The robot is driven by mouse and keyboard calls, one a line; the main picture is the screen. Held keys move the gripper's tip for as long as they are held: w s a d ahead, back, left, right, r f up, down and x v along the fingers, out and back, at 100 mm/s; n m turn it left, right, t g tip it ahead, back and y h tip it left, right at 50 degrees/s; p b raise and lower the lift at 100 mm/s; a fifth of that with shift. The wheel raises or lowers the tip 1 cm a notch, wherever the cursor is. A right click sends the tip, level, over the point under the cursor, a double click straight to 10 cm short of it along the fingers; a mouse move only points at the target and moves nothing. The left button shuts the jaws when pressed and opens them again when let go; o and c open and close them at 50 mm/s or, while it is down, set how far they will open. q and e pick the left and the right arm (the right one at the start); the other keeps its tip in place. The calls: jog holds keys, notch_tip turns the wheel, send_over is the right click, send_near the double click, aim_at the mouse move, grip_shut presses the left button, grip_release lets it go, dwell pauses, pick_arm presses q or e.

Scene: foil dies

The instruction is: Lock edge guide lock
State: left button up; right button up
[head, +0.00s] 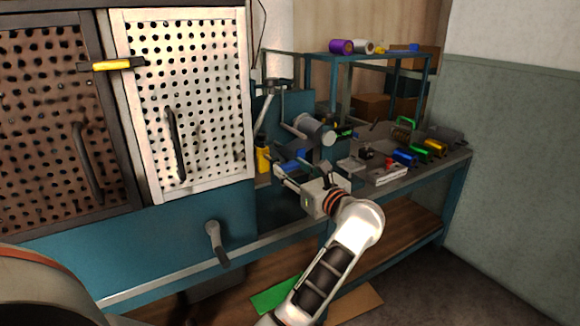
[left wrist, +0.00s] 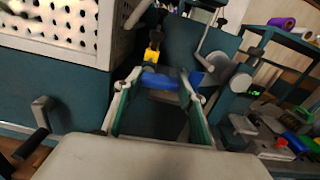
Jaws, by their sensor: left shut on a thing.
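My left gripper (head: 283,172) reaches in from the bottom middle to the front of the teal machine. It is shut on a blue piece (head: 292,160), which spans the gap between the two fingertips. In the left wrist view the blue piece (left wrist: 160,81) sits between the fingers, which also show there (left wrist: 161,78). It may be the edge guide lock, but I see no marking that tells. A yellow part (left wrist: 152,52) stands just beyond it, and it shows in the head view too (head: 262,159). My right gripper is not in view.
A white perforated door (head: 190,95) with a dark handle is left of the gripper. A grey crank handle (head: 215,243) sticks out below it. A grey roller (head: 315,130) is just behind the gripper. The workbench (head: 452,160) at right holds several coloured items.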

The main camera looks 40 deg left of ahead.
pick_arm(q)
jog(key=shift+m, duration=0.4)
jog(key=shift+f, duration=0.1)
jog(key=o, duration=1.1)
jog(key=v, duration=0.7)
jog(key=shift+d, duration=0.25)
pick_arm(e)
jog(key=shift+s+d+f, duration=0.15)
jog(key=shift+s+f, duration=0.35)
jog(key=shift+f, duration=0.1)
pick_arm(q)
jog(key=shift+s, duration=0.15)
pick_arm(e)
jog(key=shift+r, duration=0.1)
